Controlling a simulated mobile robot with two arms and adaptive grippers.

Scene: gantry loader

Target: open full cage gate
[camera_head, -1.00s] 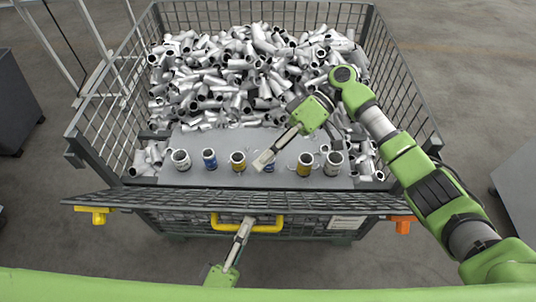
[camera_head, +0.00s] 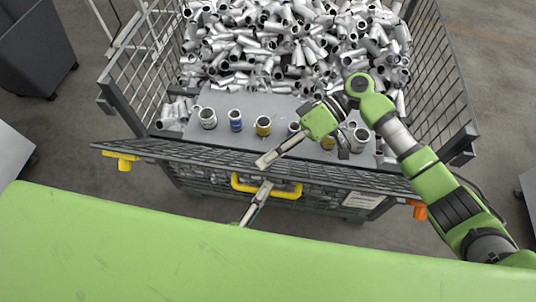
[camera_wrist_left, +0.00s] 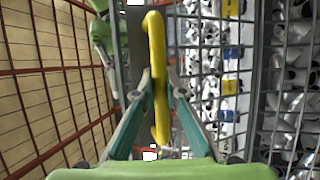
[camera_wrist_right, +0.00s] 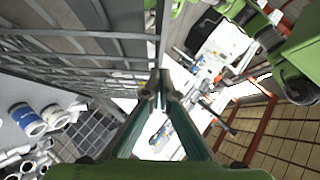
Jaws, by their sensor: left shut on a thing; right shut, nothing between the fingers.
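The cage gate is the front mesh panel (camera_head: 210,155) of the wire cage; its top edge leans out toward me. A yellow handle (camera_head: 240,184) is on its front. My left gripper (camera_head: 267,184) is shut on this handle near its middle; the handle (camera_wrist_left: 154,40) also stands between the fingers in the left wrist view. A yellow latch (camera_head: 122,161) is at the gate's left end and an orange latch (camera_head: 419,209) at its right end. My right gripper (camera_head: 262,163) is shut and empty at the gate's top edge; I cannot tell whether it touches.
The cage holds a heap of grey metal pipe pieces (camera_head: 275,50). Several coloured cylinders, such as a blue one (camera_head: 235,120), stand on a grey plate (camera_head: 275,105) behind the gate. A dark bin (camera_head: 35,55) stands at left. Floor between bin and cage is clear.

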